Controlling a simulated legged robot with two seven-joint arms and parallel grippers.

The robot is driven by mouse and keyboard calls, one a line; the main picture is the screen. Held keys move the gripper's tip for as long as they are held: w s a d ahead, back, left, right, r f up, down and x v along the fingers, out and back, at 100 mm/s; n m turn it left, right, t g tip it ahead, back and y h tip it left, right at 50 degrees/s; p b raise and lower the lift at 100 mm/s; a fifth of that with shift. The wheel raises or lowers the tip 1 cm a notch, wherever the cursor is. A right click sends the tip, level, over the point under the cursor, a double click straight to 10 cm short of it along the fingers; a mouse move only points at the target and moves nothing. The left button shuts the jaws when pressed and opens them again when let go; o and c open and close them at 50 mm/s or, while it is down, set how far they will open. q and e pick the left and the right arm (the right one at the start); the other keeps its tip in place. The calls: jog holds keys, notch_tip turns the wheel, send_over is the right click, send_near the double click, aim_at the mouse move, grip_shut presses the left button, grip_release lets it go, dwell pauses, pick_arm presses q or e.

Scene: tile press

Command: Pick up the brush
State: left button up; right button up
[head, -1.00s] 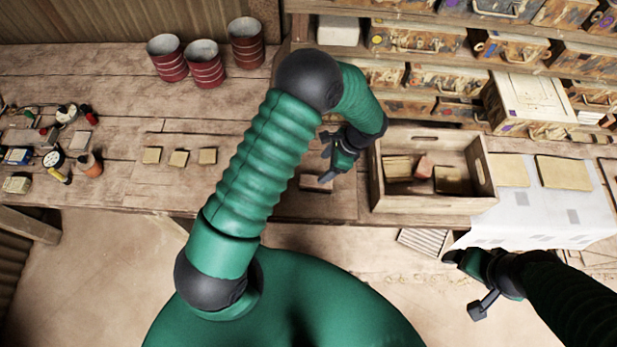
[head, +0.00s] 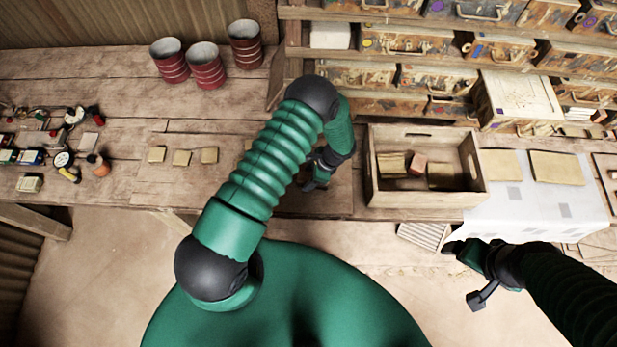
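My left gripper (head: 314,184) is low over the bench, just left of the wooden crate, partly hidden behind my own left arm. Its fingers are small and dark here, and I cannot tell whether they are open or shut. No brush is clearly visible now; the spot under the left gripper, where a small brownish block lay earlier, is covered by the gripper and arm. My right gripper (head: 464,273) is at the lower right, in front of the bench edge, with its fingers wide apart and nothing between them.
The wooden crate (head: 425,198) holds a few tan and reddish blocks. Tan tiles (head: 182,158) lie on the bench at left, beyond them small tools and bottles. Red cans (head: 206,68) stand at the back. A white cloth (head: 530,215) with tan slabs lies right; shelved boxes stand behind.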

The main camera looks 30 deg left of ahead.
pick_arm(q)
jog(key=d, duration=0.2)
jog(key=shift+d, duration=0.3)
jog(key=c, duration=0.7)
jog(key=shift+d+r, duration=0.1)
jog(key=shift+d, duration=0.05)
jog(key=shift+c, duration=2.5)
jog(key=shift+a, duration=0.4)
grip_shut()
jog(key=shift+a, duration=0.65)
jog(key=shift+d+r+b, duration=0.2)
jog(key=shift+r+b, duration=0.2)
jog(key=shift+b, duration=0.05)
jog(key=shift+b+v, duration=0.65)
jog(key=shift+v, duration=0.6)
jog(key=s+d+r+b, duration=0.1)
jog(key=s+d+b, duration=0.1)
jog(key=d, duration=0.5)
jog(key=s+d+b, duration=0.3)
jog(key=s+d, duration=0.1)
jog(key=d, duration=0.3)
jog(key=shift+d+r, duration=0.4)
pick_arm(e)
notch_tip(320, 180, down, 8)
jog(key=d, duration=0.2)
jog(key=shift+w+d, duration=0.25)
